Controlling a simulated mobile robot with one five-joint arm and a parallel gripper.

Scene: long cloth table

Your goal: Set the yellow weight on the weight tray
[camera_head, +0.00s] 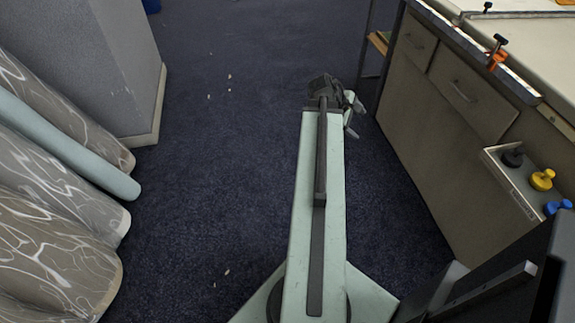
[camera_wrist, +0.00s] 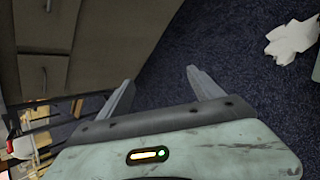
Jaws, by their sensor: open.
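The yellow weight (camera_head: 542,180) sits upright in a pale tray (camera_head: 510,184) at the side of the long table, at the right of the head view. The tray has small lettering on its outer wall, too small to read. A black weight (camera_head: 513,157) and a blue weight (camera_head: 557,206) stand in it on either side of the yellow one. My gripper (camera_head: 352,113) is open and empty over the carpet, left of the table and well away from the tray. The wrist view shows its two fingers apart (camera_wrist: 160,80), with no weight in view between them.
The table (camera_head: 540,50) has drawers (camera_head: 455,85) along its side. An orange item (camera_head: 496,60) and a dark knob (camera_head: 500,40) are near its edge. Carpet between is mostly clear.

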